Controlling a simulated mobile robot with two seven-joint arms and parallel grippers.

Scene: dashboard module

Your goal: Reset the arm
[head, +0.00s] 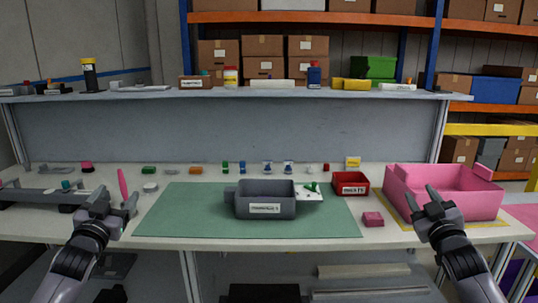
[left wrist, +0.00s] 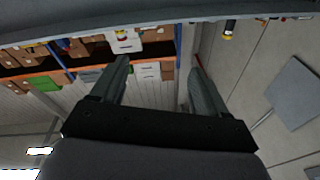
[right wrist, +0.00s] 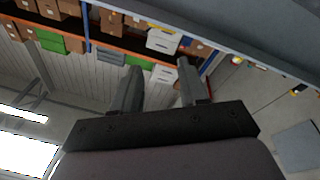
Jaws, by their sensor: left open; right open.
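My left gripper (head: 98,203) is at the left front of the workbench, pointing up. In the left wrist view its two fingers (left wrist: 155,88) are apart with nothing between them. My right gripper (head: 440,201) is at the right, in front of the pink bin (head: 465,208) in the head view and covering part of it. In the right wrist view its two fingers (right wrist: 160,88) are apart and empty. Both wrist cameras look up toward the shelving and wall.
A green mat (head: 180,220) lies mid-bench with a grey labelled bin (head: 265,211) on it and a white board (head: 309,196) beside it. A red bin (head: 350,192) and pink block (head: 373,219) are right of centre. Small parts line the back. An upper shelf (head: 270,91) spans the bench.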

